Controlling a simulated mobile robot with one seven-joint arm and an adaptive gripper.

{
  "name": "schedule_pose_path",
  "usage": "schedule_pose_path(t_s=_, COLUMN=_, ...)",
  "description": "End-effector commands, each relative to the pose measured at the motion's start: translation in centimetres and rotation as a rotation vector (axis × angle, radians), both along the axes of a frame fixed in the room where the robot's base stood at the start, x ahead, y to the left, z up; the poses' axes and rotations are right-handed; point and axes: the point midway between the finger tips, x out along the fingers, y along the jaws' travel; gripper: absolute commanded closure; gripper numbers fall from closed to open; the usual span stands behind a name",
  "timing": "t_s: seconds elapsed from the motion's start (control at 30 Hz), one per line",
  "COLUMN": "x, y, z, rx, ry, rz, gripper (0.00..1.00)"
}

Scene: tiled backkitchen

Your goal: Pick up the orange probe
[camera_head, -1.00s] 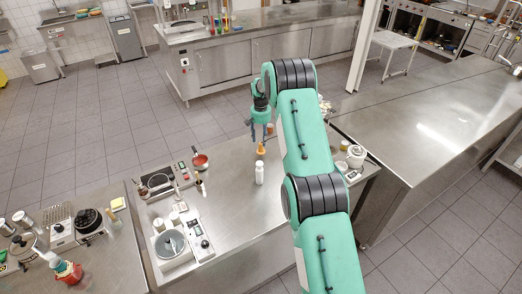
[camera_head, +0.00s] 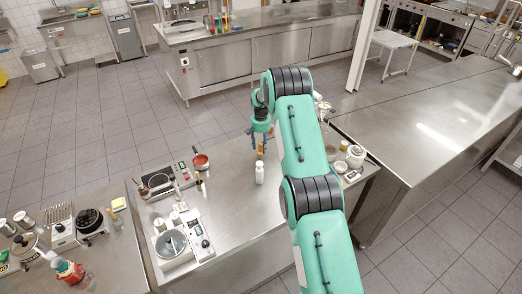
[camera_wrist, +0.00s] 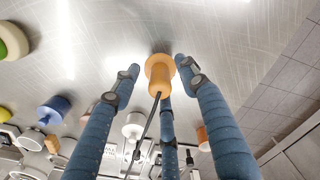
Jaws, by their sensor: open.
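The orange probe (camera_wrist: 160,72) shows in the wrist view, with an orange body, a wider round end and a dark thin rod. It lies between the blue fingers of my gripper (camera_wrist: 158,75), which are open around it; I see no finger closed on it. In the head view my gripper (camera_head: 261,140) is low over the steel table, and a small orange part of the probe (camera_head: 261,149) shows just below it, behind a white bottle (camera_head: 259,173). The rest of the probe is hidden there.
The steel table (camera_head: 228,200) holds a red pan (camera_head: 200,161), a hotplate device (camera_head: 160,182) and a grey-bowled device (camera_head: 172,244) at left. White containers (camera_head: 355,155) stand right of my arm. The table's middle is largely clear.

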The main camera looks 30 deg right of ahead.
Motion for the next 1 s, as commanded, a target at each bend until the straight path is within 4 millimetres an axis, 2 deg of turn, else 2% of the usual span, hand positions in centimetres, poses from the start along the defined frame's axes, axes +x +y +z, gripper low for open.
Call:
schedule_pose_path(t_s=0.23, x=0.0, y=0.0, z=0.02, rx=0.0, ry=0.0, rz=0.0, gripper=0.57)
schedule_pose_path(t_s=0.4, x=0.0, y=0.0, z=0.02, rx=0.0, ry=0.0, rz=0.0, gripper=0.91)
schedule_pose_path(t_s=0.47, x=-0.01, y=0.01, z=0.02, rx=0.0, ry=0.0, rz=0.0, gripper=1.0)
schedule_pose_path(t_s=1.0, x=0.04, y=-0.01, z=0.58, rx=-0.001, ry=-0.001, rz=0.0, gripper=1.0)
